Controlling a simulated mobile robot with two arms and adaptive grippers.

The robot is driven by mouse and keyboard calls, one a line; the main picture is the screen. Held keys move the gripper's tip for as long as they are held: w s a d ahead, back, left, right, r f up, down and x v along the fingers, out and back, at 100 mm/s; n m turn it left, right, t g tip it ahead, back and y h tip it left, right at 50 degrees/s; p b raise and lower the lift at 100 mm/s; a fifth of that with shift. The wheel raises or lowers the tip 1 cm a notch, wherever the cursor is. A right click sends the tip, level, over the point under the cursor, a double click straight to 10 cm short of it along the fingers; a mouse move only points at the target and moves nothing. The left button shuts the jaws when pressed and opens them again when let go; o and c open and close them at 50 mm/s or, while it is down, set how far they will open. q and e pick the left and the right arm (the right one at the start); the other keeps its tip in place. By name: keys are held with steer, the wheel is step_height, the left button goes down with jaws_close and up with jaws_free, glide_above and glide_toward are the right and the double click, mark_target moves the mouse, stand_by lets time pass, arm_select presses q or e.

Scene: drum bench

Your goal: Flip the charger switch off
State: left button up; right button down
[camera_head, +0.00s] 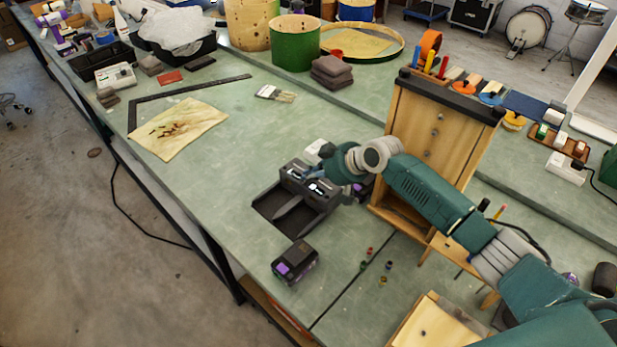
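My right gripper (283,205) reaches in from the right over the bench, with its fingers pointing down and left. Its fingers look apart, and I see nothing held between them. A dark, low, tray-like object (268,209) lies under the fingers; it may be the charger, but I cannot make out a switch on it. Whether the fingers touch it is unclear. A black and purple battery pack (295,262) stands apart from it, nearer the front edge. Part of another purple and black item (364,188) shows behind my wrist. My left gripper is not in view.
A wooden drawer cabinet (432,125) stands right behind my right arm. Small coloured parts (387,266) lie right of the battery. A white power strip (565,168) is at the far right. A tan sheet (178,130) lies at left; the bench around it is mostly clear.

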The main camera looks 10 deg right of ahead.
steer(key=shift+w+f, duration=0.1)
steer(key=shift+r+p, duration=0.4)
steer(key=r+p, duration=0.4)
steer(key=shift+a+r, duration=0.1)
steer(key=shift+a, duration=0.25)
steer(key=shift+s+d+b, duration=0.45)
steer(key=shift+s+b, duration=0.25)
steer(key=shift+b, duration=0.15)
arm_select(q)
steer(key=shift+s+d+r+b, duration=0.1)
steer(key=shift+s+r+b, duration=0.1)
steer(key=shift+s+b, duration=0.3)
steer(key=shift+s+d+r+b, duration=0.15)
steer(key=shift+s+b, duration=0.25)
steer(key=shift+b, duration=0.2)
arm_select(e)
steer(key=a+v, duration=0.1)
steer(key=v, duration=0.7)
steer(key=shift+s+r, duration=0.15)
steer(key=shift+s, duration=0.35)
